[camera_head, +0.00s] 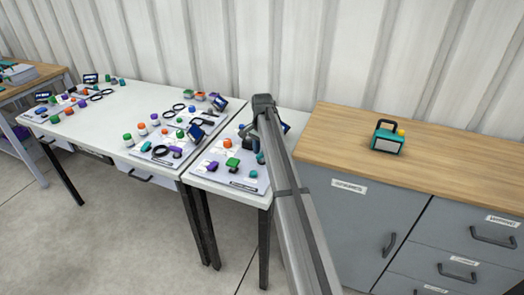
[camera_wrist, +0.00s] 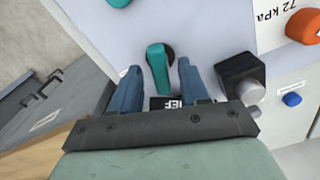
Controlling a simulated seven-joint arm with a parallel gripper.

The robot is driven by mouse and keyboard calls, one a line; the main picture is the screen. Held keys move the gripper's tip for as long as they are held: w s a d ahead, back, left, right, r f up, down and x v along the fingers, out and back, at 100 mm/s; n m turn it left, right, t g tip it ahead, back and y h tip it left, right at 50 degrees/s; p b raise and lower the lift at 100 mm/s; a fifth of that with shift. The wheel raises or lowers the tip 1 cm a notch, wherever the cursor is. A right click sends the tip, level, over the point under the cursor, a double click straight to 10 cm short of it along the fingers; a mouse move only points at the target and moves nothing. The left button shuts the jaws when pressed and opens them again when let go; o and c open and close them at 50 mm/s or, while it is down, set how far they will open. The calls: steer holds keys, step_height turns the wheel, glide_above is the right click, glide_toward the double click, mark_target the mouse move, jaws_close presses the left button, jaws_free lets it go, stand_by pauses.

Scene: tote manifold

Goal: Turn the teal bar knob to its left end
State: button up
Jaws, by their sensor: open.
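The teal bar knob (camera_wrist: 158,68) is in the wrist view, on a dark round base on a pale panel. Its bar runs nearly up and down the picture, with its free end toward my gripper. My gripper (camera_wrist: 159,72) is open, with one blue finger on each side of the bar and a visible gap on both sides. I cannot tell how deep the fingertips reach. A black label (camera_wrist: 170,103) reading "IEF", partly hidden, lies below the bar between the fingers. In the head view my arm covers part of the panel (camera_head: 232,183), and I cannot single out the knob there.
A black block with a grey knob (camera_wrist: 240,78) stands close right of the right finger. An orange knob (camera_wrist: 304,26), a blue button (camera_wrist: 292,99) and another teal part (camera_wrist: 118,3) are nearby. A grey cabinet (camera_head: 350,220) with a wooden top stands right of the white table (camera_head: 88,122).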

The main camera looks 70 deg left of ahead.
jaws_close()
stand_by(0.4)
steer(key=n, duration=0.5)
steer(key=shift+n, duration=0.4)
steer(key=n, duration=0.5)
steer(key=shift+n, duration=0.3)
steer(key=n, duration=1)
